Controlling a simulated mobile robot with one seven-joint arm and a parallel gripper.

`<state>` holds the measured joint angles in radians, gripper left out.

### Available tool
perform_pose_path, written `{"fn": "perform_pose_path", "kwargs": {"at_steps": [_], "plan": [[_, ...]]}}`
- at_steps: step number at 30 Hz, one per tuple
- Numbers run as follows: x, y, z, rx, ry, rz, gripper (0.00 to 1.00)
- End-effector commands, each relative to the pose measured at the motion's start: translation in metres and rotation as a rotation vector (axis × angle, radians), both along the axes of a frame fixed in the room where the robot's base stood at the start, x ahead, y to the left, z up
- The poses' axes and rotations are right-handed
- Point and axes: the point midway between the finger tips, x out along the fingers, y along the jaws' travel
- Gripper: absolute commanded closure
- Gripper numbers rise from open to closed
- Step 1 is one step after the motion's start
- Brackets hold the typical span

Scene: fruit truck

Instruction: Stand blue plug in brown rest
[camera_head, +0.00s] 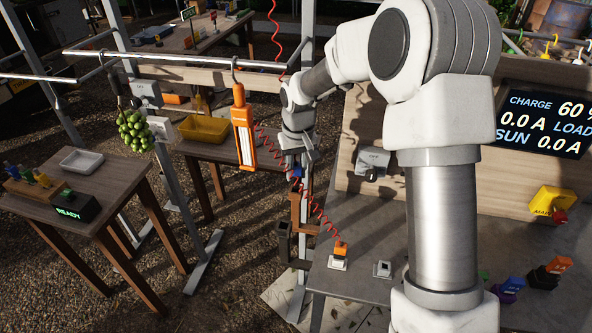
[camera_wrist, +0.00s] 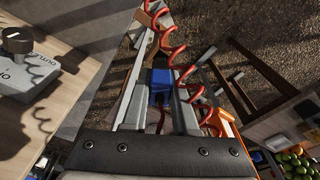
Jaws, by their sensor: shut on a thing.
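The blue plug (camera_wrist: 160,82) is between the fingers of my gripper (camera_wrist: 160,98) in the wrist view, with a thin red cord at its near end. In the head view my gripper (camera_head: 298,160) points down, and a little blue of the plug (camera_head: 297,171) shows below it. The brown rest (camera_head: 303,208) is on the post, just below the gripper and plug. The plug appears above it and apart from it, though the depth gap is hard to tell. Part of the plug is hidden by the fingers.
A red coiled cord (camera_head: 301,186) crosses in front of the rest to an orange plug (camera_head: 341,248) in a socket on the grey table. A dark rest (camera_head: 284,235) is lower left. An orange lamp (camera_head: 243,135) hangs left of my gripper.

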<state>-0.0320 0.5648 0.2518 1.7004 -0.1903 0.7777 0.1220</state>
Motion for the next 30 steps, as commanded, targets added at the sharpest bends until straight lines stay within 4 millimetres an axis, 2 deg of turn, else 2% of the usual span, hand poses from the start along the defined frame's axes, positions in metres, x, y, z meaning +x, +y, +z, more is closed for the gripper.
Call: {"fn": "perform_pose_path", "kwargs": {"at_steps": [30], "plan": [[0.0, 0.0, -0.027, 0.0, 0.0, 0.0, 1.0]]}}
